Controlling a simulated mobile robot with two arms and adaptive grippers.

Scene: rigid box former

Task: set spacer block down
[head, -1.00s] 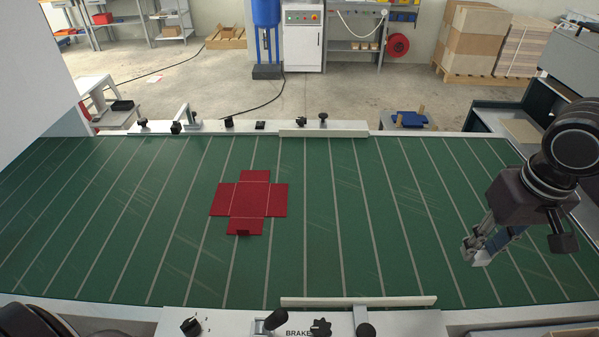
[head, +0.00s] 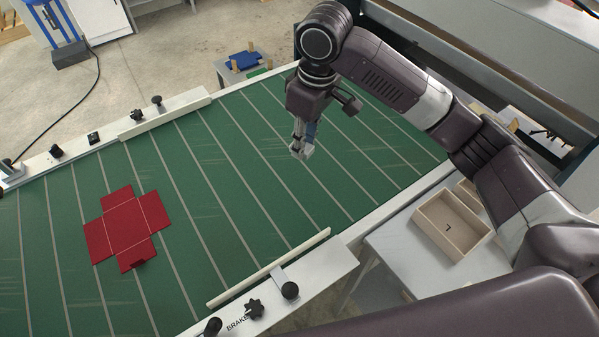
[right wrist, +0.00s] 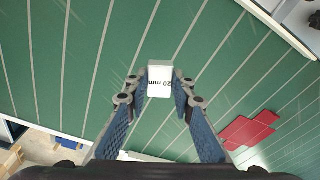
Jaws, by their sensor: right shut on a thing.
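The spacer block (right wrist: 160,79) is a small white block marked "20 mm", seen in the right wrist view. My right gripper (head: 302,149) is shut on it, with the block between the blue-padded fingertips. In the head view the gripper points down over the green striped table (head: 255,207), at its right part. The block is hard to make out there. I cannot tell whether the block touches the table. My left gripper is not in view.
A red cross-shaped blank (head: 127,228) lies flat on the table, left of the gripper; it also shows in the right wrist view (right wrist: 248,130). A pale bar (head: 268,268) runs along the near edge. A wooden tray (head: 452,224) stands on a side table at right. Green surface around the gripper is clear.

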